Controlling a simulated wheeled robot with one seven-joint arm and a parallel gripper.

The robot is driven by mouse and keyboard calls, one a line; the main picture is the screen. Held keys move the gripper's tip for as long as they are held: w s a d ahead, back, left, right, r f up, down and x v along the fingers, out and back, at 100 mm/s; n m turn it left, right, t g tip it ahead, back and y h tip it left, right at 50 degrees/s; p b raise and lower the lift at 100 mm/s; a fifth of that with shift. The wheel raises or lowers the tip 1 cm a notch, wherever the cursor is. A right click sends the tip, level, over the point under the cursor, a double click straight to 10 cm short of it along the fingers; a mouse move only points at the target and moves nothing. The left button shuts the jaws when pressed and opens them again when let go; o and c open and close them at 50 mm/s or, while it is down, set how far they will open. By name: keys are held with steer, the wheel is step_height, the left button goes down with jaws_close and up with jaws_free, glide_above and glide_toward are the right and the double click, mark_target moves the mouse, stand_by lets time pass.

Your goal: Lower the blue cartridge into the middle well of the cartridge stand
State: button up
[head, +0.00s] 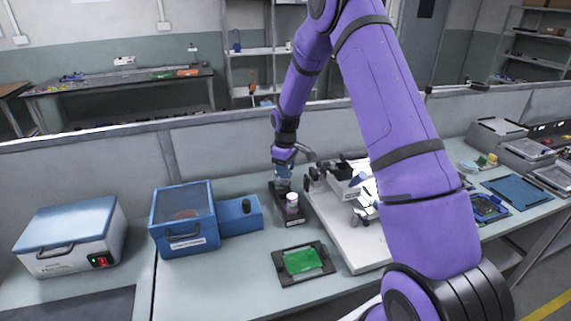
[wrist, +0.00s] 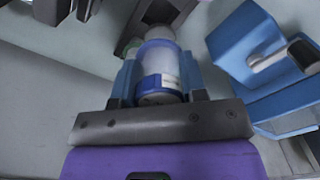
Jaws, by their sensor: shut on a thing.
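The cartridge stand (head: 293,220) is a dark, narrow block on the bench, left of the white platform. A white-topped cylinder (head: 292,198) stands upright on its nearer part. My gripper (head: 283,172) is at the stand's far part, pointing down. In the wrist view my gripper (wrist: 158,80) is shut on the blue cartridge (wrist: 158,57), which has a white label and blue bands and lies between the two fingers. A dark part, likely the stand (wrist: 165,10), shows beyond it. The wells are hidden, so I cannot tell whether the cartridge is inside one.
A blue box with a clear lid (head: 184,215) stands to the left; blue housing with a handle (wrist: 250,50) shows close at right in the wrist view. A white platform with equipment (head: 345,235) is right of the stand. A green board in a dark frame (head: 303,262) lies in front.

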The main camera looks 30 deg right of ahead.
mark_target(285, 186)
steer(key=shift+f, duration=2.6)
steer(key=shift+f, duration=1.4)
stand_by(0.3)
steer(key=o, duration=1.2)
steer(key=shift+c, duration=0.2)
steer(key=c, duration=0.4)
steer(key=shift+o, duration=0.2)
steer(key=shift+r, duration=3.5)
steer(key=shift+r, duration=0.1)
